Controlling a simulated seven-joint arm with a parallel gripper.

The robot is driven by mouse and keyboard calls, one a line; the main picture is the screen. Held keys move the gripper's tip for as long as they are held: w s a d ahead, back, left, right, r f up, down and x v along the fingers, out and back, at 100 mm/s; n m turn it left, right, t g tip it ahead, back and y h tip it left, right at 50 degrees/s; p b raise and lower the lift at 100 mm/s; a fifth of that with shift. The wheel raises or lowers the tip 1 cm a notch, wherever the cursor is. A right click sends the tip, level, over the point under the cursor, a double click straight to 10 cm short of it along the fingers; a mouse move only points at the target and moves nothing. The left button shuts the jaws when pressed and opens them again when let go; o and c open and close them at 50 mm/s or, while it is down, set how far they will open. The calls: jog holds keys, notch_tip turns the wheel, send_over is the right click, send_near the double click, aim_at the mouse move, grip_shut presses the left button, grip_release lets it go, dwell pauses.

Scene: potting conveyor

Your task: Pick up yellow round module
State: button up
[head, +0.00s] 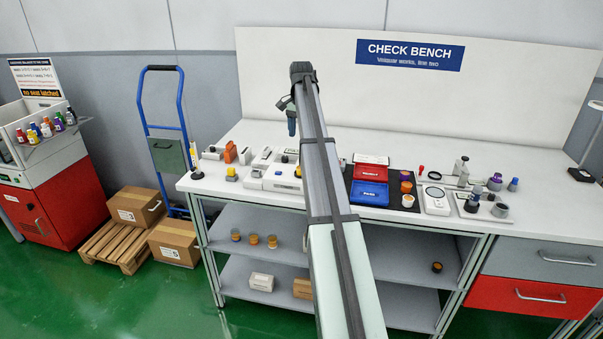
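A small yellow piece (232,172) sits on the left part of the white bench top; it is too small to tell whether it is round. Several round amber-yellow pieces (254,240) stand on the upper shelf under the bench. My arm reaches up across the middle of the view. At its far end, a dark part with a blue-grey tip, which looks like my gripper (291,122), hangs above the bench, right of the yellow piece and apart from it. Its fingers are too small to read, and I see nothing clearly held. My arm hides part of the bench middle.
On the bench stand white blocks (283,178), an orange block (230,152), red and blue trays (368,193), a black mat (402,177) with round pieces and a clamp fixture (460,172). A rack of coloured bottles (46,129), hand truck (163,125) and cartons (136,207) are left.

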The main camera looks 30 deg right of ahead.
notch_tip(320, 180, down, 13)
jog(key=shift+s+a+f, duration=0.15)
jog(key=shift+f, duration=0.05)
dwell(0.6)
jog(key=shift+c, duration=0.4)
jog(key=c, duration=1.1)
jog(key=shift+r, duration=0.1)
jog(key=shift+c, duration=0.2)
